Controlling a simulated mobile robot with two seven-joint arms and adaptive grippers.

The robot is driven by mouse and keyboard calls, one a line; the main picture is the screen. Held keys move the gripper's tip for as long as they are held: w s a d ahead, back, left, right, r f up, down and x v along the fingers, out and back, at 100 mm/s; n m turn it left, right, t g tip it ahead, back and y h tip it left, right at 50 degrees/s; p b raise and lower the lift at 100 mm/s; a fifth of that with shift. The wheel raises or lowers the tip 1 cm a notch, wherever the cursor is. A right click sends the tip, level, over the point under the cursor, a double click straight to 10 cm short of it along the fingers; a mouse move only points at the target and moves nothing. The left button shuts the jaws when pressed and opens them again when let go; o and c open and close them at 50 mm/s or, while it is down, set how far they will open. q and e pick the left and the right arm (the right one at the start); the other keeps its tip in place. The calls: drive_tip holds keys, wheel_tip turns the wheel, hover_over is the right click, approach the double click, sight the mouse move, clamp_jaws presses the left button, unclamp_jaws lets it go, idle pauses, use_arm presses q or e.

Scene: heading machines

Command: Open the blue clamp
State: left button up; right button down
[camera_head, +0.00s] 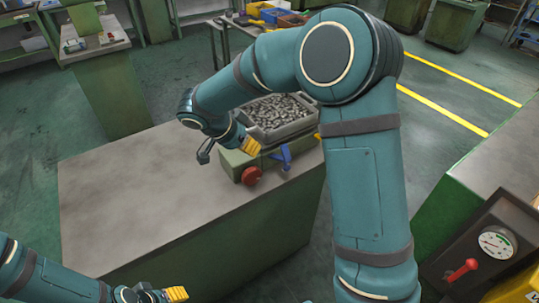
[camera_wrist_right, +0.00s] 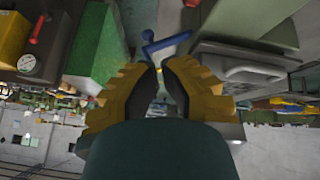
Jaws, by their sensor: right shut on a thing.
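The blue clamp (camera_head: 284,158) is on the front of a green machine block (camera_head: 236,163) on the workbench. In the right wrist view its blue lever (camera_wrist_right: 165,46) stands just beyond my fingertips, and its near end runs between them. My right gripper (camera_head: 250,146) reaches down beside the clamp, its yellow fingers (camera_wrist_right: 160,72) closed in on the lever. The exact contact is partly hidden. My left gripper (camera_head: 176,294) is low at the bottom left, away from the clamp; its finger gap cannot be made out.
A grey bin (camera_head: 277,118) of small metal parts sits behind the clamp. A red knob (camera_head: 251,176) is on the block's front. The left part of the workbench top (camera_head: 120,200) is clear. A gauge panel with a red lever (camera_head: 462,271) stands at the lower right.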

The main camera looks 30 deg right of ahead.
sight(279, 156)
use_arm(q)
drive_tip(key=shift+s+f, duration=0.1)
drive_tip(key=shift+f, duration=0.05)
use_arm(e)
drive_tip(key=x, duration=1.3)
drive_tip(key=shift+s+d, duration=0.3)
drive_tip(key=shift+s, duration=0.25)
use_arm(q)
drive_tip(key=shift+f, duration=0.1)
use_arm(e)
drive_tip(key=shift+f, duration=0.15)
